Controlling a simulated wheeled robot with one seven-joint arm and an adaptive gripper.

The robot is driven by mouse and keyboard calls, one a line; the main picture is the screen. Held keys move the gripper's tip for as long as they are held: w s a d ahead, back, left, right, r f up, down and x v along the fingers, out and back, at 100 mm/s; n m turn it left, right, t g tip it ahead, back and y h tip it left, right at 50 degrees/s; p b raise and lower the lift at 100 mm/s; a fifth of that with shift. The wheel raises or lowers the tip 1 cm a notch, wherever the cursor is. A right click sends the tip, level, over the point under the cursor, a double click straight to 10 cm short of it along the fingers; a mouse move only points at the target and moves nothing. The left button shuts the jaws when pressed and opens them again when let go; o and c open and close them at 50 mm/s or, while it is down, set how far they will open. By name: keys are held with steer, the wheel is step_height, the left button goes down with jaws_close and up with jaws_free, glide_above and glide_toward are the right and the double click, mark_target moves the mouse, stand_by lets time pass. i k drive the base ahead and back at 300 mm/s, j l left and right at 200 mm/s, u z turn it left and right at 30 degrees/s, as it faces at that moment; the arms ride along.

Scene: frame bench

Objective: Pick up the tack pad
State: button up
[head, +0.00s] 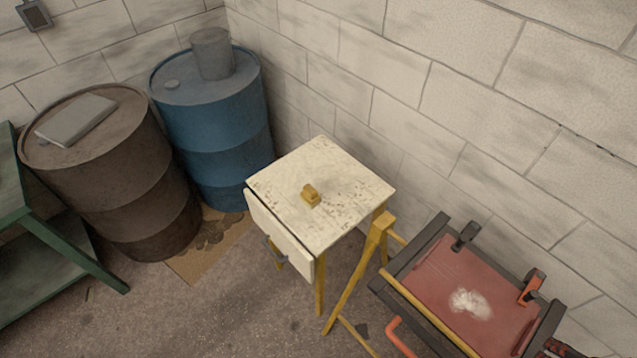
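A small mustard-yellow block (311,195), which looks like the tack pad, lies near the middle of the worn white top of a small table (345,190). It has an uneven, raised shape and nothing touches it from above. My gripper is not in view.
The table has a drawer front (280,240) with a dark handle. Right of it is a red panel (435,275) in a dark clamped frame, with a whitish patch. A blue drum (215,130) bears a grey bucket (212,55); a brown drum (140,185) bears a grey flat item. Walls close behind.

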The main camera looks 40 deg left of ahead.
mark_target(309, 196)
steer(key=j+u, duration=0.1)
steer(key=u, duration=1.7)
steer(key=z, duration=0.9)
steer(key=k+j, duration=0.15)
steer(key=j, duration=0.15)
steer(key=j+z, duration=0.2)
steer(key=j, duration=0.55)
steer(key=j+z, duration=0.25)
steer(key=j, duration=0.5)
steer(key=k+j+z, duration=0.2)
steer(key=j, duration=0.5)
steer(key=i+j+z, duration=0.15)
steer(key=i+j, duration=0.15)
steer(key=i+j+z, duration=0.1)
steer(key=i+j, duration=0.15)
steer(key=j, duration=0.25)
steer(key=i+j+z, duration=0.15)
steer(key=i+j, duration=0.15)
steer(key=j, duration=0.15)
